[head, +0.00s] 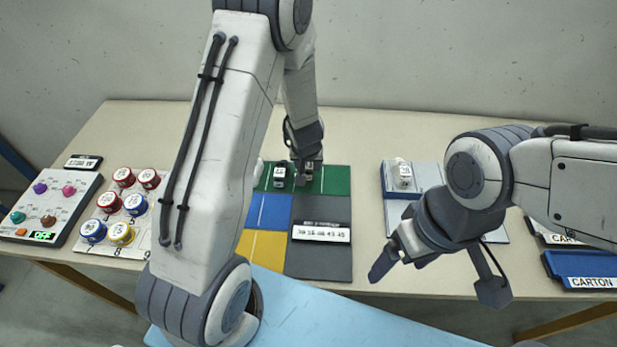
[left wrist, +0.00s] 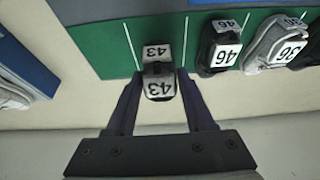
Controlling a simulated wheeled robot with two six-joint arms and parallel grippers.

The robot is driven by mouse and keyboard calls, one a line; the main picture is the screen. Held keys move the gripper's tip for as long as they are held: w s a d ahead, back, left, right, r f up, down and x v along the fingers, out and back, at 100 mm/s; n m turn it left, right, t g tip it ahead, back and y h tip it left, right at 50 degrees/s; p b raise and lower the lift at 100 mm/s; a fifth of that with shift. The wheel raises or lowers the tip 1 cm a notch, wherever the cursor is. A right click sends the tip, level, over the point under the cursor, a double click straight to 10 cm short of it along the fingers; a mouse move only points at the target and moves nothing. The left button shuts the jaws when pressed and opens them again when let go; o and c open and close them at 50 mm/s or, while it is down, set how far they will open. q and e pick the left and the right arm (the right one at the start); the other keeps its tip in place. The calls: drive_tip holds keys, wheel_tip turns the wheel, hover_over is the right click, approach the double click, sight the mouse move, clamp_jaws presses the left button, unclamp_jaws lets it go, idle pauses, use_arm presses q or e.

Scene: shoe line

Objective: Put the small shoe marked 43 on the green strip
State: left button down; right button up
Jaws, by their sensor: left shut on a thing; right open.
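The small shoe marked 43 (left wrist: 158,85) is pale grey and dark, and sits between the two fingers of my left gripper (left wrist: 158,98) in the left wrist view. The gripper is shut on it. The shoe is at the green strip (left wrist: 108,45), between two white lines; I cannot tell whether it touches the strip. In the head view the left gripper (head: 308,166) is over the strip's right part (head: 338,180), and it partly hides the shoe. My right gripper (head: 400,264) is open and empty, in front of the white tray.
A black shoe marked 46 (left wrist: 221,47) and a grey shoe marked 36 (left wrist: 279,45) stand in a row beside the held shoe. A pale shoe (head: 403,174) is on the white tray (head: 432,177). A dark panel with a number label (head: 318,265) lies before the strip.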

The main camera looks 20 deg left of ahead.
use_arm(q)
drive_tip(key=shift+f+b, duration=0.95)
drive_tip(key=shift+f, duration=0.85)
drive_tip(key=shift+f, duration=0.1)
drive_tip(key=shift+f, duration=0.15)
drive_tip(key=shift+c, duration=1.4)
unclamp_jaws()
